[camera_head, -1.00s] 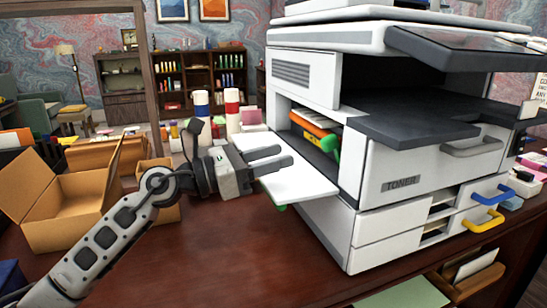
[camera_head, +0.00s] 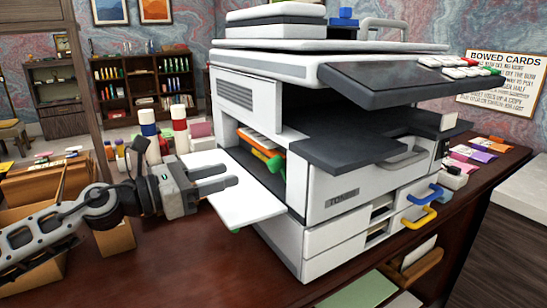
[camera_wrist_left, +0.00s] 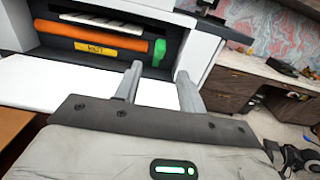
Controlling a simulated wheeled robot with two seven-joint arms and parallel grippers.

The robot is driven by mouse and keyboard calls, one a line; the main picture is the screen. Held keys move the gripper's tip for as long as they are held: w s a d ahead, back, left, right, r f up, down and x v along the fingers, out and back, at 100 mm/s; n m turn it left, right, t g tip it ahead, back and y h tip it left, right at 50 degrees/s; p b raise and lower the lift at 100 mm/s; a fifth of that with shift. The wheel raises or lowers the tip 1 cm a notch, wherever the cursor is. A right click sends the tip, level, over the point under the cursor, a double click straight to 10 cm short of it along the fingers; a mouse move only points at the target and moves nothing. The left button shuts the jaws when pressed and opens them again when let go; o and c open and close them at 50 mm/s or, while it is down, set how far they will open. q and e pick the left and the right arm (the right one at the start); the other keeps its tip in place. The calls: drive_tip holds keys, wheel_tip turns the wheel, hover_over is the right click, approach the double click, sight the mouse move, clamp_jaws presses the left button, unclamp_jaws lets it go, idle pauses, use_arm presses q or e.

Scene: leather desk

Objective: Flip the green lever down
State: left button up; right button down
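The green lever (camera_head: 275,163) is inside the open side bay of the white printer (camera_head: 325,185). My left gripper (camera_head: 232,175) is over the lowered white side door (camera_head: 245,205), outside the bay and short of the lever. Its two fingers are apart and empty, pointing toward the bay, as the left wrist view (camera_wrist_left: 158,70) also shows. My right gripper is not in view.
The bay's walls frame the lever closely, and the dark output tray (camera_head: 350,140) juts out at its right. A small green tab (camera_head: 236,230) shows below the door edge. An open cardboard box (camera_head: 30,215) and bottles (camera_head: 180,130) stand at the left.

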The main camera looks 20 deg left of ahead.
sight(267, 164)
use_arm(q)
drive_tip(key=p+x, duration=0.1)
drive_tip(key=x, duration=0.1)
drive_tip(key=p+x, duration=0.1)
drive_tip(key=x, duration=0.1)
drive_tip(key=r+p+x, duration=0.1)
drive_tip(key=x, duration=0.1)
drive_tip(key=shift+p, duration=0.35)
drive_tip(key=x, duration=0.2)
drive_tip(key=p+x, duration=0.1)
drive_tip(key=f+p+x, duration=0.1)
drive_tip(key=x, duration=0.1)
drive_tip(key=shift+w+d, duration=0.25)
drive_tip(key=shift+d, duration=0.05)
drive_tip(key=shift+w+d, duration=0.1)
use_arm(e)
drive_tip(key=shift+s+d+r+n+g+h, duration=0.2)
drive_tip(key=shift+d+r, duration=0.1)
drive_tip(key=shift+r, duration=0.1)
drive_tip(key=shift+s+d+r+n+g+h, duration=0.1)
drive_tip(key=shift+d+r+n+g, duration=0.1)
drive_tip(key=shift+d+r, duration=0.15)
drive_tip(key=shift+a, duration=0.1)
